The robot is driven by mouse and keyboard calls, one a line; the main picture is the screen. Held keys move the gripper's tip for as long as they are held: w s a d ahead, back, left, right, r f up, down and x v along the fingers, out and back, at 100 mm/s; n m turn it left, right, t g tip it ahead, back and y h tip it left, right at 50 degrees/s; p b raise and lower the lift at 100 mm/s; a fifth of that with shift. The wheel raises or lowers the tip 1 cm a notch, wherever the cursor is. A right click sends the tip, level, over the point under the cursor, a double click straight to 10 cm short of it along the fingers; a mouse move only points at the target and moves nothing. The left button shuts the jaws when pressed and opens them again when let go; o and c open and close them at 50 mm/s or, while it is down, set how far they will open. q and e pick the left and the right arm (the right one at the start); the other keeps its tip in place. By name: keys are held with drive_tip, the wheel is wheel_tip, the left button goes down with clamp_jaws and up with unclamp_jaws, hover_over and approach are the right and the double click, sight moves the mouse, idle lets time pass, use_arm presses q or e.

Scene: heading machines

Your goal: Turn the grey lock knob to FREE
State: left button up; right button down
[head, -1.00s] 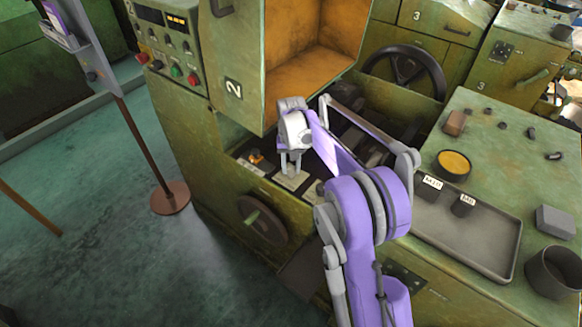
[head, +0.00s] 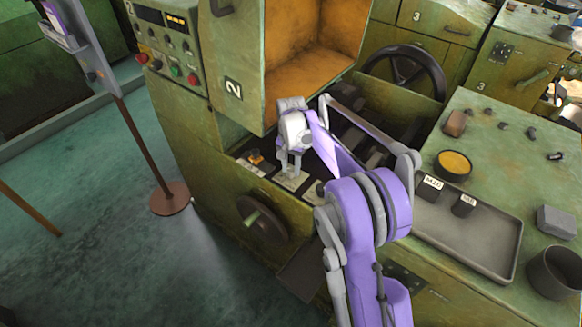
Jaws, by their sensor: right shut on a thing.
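My right gripper (head: 290,168) points down over the dark panel on the front of the green machine marked 2. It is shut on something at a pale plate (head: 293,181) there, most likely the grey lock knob. The gripper's fingers cover the knob, so its pointer and the FREE mark cannot be read. My left gripper is not in view.
An orange-topped knob (head: 255,157) is left of my gripper on the same panel. Below is a dark handwheel (head: 260,218) with a green handle. The open orange-lined guard (head: 318,75) stands behind. A grey tray (head: 470,236) lies on the right bench.

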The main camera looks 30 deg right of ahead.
sight(291, 169)
drive_tip(key=c, duration=0.5)
unclamp_jaws()
wheel_tip(291, 169, up, 11)
drive_tip(key=shift+p, duration=0.4)
drive_tip(key=shift+f, duration=0.1)
